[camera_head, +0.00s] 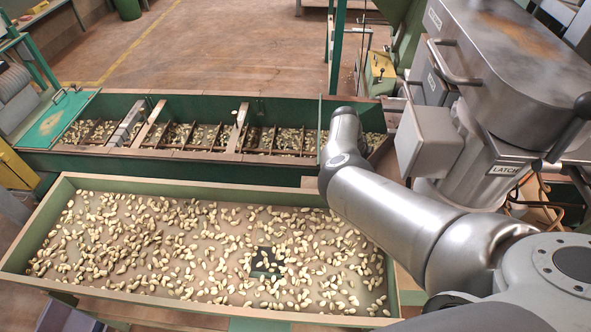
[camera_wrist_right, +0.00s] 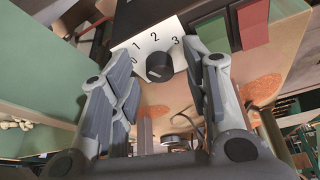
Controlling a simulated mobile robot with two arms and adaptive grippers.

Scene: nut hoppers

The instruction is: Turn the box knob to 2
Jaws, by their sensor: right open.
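The black round knob (camera_wrist_right: 159,67) sits on a white dial plate (camera_wrist_right: 144,43) marked 0, 1, 2 and 3, near the top middle of the right wrist view. A small pale mark shows on the knob, but I cannot tell for sure which number it points to. My right gripper (camera_wrist_right: 162,85) is open, with one finger to each side of the knob in the picture; I see no clear contact. In the head view, my right arm reaches forward and its gripper is hidden. My left gripper is in neither view.
A green and a red panel (camera_wrist_right: 253,22) lie right of the dial. In the head view, a wide tray (camera_head: 48,222) of nuts stands in front, with a green divided hopper (camera_head: 80,163) behind it. A metal machine (camera_head: 510,50) labelled LATCH stands at right.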

